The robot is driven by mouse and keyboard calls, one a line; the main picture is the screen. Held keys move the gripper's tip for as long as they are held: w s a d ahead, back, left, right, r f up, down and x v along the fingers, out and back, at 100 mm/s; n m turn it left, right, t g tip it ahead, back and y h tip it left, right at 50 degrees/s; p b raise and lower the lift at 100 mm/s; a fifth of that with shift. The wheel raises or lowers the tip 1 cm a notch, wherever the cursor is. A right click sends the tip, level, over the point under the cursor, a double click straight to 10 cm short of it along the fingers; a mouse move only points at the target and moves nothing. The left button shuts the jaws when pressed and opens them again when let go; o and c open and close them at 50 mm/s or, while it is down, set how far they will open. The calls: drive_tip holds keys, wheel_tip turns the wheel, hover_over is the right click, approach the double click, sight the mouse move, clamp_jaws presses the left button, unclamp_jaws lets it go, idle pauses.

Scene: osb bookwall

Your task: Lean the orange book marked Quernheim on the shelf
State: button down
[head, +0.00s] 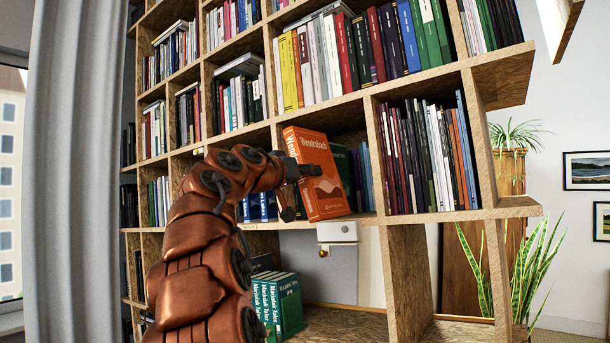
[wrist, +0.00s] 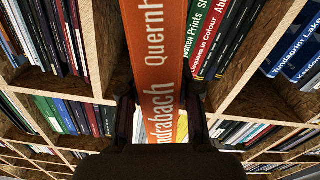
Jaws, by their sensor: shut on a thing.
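The orange book (head: 318,170) stands in a middle compartment of the shelf (head: 385,218), front cover showing "Wendrabach", its top tilted to the left. Its lower edge is at the shelf board's front; I cannot tell whether it touches. In the wrist view its orange spine (wrist: 152,45) reads "Quernh..." and "...ndrabach". My gripper (head: 297,170) is shut on the book from the left, with a finger on each side of it in the wrist view (wrist: 160,112).
Dark green and blue books (head: 360,170) stand just right of the orange book, partly hidden by it. Blue books (head: 262,207) stand to its left behind my arm. Green books (head: 278,300) stand below. A white-topped grey thing (head: 338,232) hangs under the board.

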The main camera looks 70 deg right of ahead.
sight(327, 176)
drive_tip(key=shift+p+x, duration=1.4)
drive_tip(key=shift+x, duration=4.05)
drive_tip(key=shift+f+b, duration=0.2)
drive_tip(key=shift+b, duration=0.2)
drive_tip(key=shift+s, duration=0.1)
drive_tip(key=c, duration=1)
unclamp_jaws()
drive_tip(key=shift+o, duration=1.4)
drive_tip(key=shift+f, duration=0.1)
drive_tip(key=shift+a, duration=0.1)
drive_tip(key=shift+v, duration=5.85)
